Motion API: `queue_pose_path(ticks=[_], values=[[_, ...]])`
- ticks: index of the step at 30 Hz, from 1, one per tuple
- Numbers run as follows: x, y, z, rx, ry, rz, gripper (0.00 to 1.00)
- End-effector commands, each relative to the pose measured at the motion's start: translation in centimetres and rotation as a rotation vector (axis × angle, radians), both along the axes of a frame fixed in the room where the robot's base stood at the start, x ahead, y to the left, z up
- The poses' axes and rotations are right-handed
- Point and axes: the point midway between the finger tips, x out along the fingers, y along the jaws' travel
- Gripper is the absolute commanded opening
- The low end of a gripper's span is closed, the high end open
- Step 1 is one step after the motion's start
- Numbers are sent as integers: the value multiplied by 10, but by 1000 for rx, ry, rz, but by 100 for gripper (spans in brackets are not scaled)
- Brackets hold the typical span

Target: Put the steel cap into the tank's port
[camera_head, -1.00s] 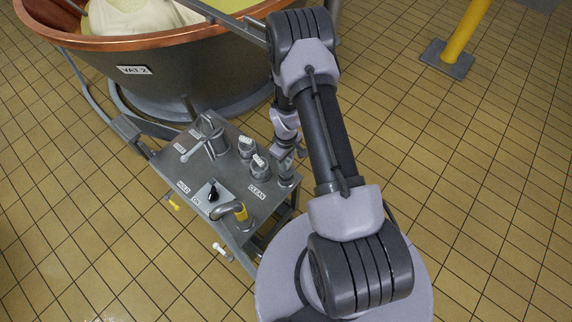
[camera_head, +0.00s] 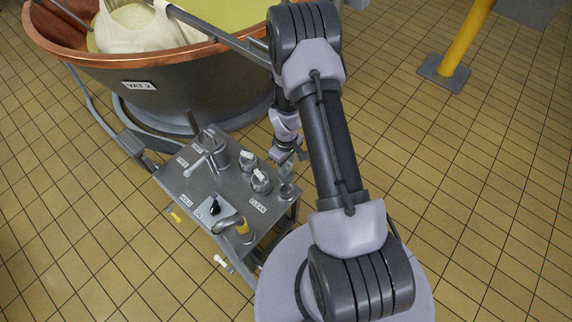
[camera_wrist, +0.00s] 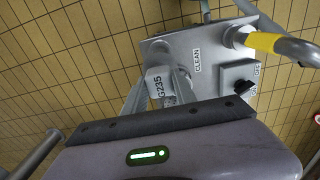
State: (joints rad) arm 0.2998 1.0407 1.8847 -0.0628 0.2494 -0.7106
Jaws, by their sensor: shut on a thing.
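My gripper (camera_wrist: 157,98) is shut on a small steel cap (camera_wrist: 160,82) with a white "G235" label, seen between the two fingers in the wrist view. The fingers and label hide much of the cap. In the head view my gripper (camera_head: 288,158) is small and partly behind my arm, near the right edge of the steel panel (camera_head: 225,192). A round steel fitting (camera_head: 287,189) stands beside the "CLEAN" label, below the gripper in the picture; I cannot tell if it is the tank's port. The cap cannot be made out clearly in the head view.
Two labelled round fittings (camera_head: 260,181), a lever valve (camera_head: 213,150), a black switch (camera_head: 215,207) and a pipe with a yellow sleeve (camera_head: 242,230) crowd the panel. A copper-rimmed vat (camera_head: 195,95) stands behind. A yellow post (camera_head: 465,40) rises at the right.

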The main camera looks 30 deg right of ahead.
Motion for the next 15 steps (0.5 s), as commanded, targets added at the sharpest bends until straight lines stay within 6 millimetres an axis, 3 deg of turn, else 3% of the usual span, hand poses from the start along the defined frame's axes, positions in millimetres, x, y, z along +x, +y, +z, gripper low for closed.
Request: queue_pose_path(ticks=[15], values=[[0,0,38,0,0,0,0]])
